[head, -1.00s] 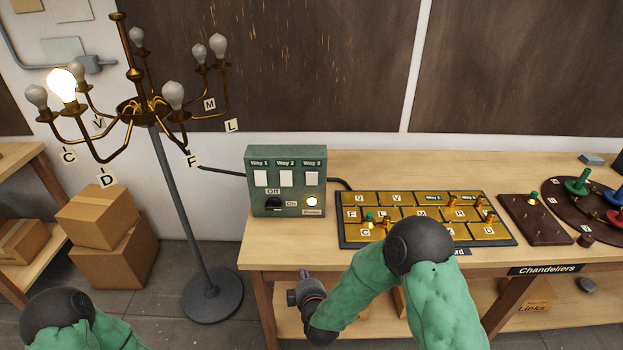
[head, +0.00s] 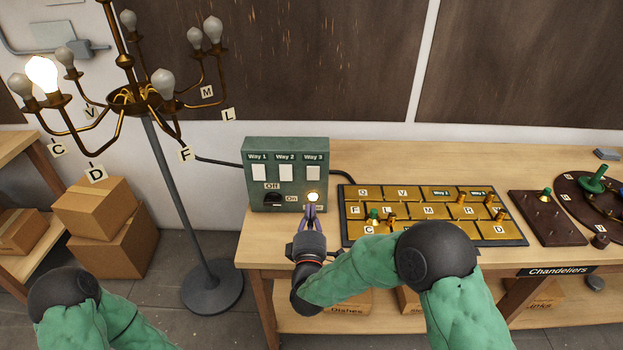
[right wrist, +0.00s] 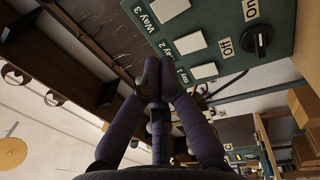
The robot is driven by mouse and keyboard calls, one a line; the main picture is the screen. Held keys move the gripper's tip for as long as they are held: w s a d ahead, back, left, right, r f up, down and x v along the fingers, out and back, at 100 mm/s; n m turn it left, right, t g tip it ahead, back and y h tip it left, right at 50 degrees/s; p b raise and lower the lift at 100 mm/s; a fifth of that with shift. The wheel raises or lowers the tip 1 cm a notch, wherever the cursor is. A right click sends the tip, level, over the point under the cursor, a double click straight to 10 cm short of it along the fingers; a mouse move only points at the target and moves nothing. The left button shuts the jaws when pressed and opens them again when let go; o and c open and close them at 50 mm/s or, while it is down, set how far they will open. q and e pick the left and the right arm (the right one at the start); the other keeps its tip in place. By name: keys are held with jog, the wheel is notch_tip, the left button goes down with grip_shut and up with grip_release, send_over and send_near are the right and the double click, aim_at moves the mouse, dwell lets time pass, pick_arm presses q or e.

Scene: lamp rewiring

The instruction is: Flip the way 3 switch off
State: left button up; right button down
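The green switch box (head: 262,226) stands upright at the left of the workbench. Its white way 3 switch (head: 314,172) is the rightmost of three rockers and also shows at the top of the right wrist view (right wrist: 168,9). Whether it is on or off I cannot tell. My right gripper (head: 310,209) is in front of the box, below the way 3 switch and near the small glowing light (head: 313,197). In the right wrist view its fingertips (right wrist: 154,76) are together with nothing visible between them. My left gripper is out of view; only that arm shows.
One bulb (head: 42,74) of the chandelier (head: 130,102) glows. A dark knob (head: 273,198) marked Off and On sits low on the box. A board of brass tiles (head: 435,240) with pegs lies right of the box, close to my right arm. Cardboard boxes (head: 125,240) stand on the floor at left.

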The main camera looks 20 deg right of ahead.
aim_at(312, 169)
jog(key=b+x, duration=0.2)
jog(key=x, duration=1.2)
jog(key=shift+b, duration=0.3)
jog(key=shift+w+r+g+p, duration=0.3)
jog(key=shift+r+p, duration=0.05)
jog(key=shift+p, duration=0.85)
jog(key=shift+f, duration=0.2)
jog(key=shift+d, duration=0.1)
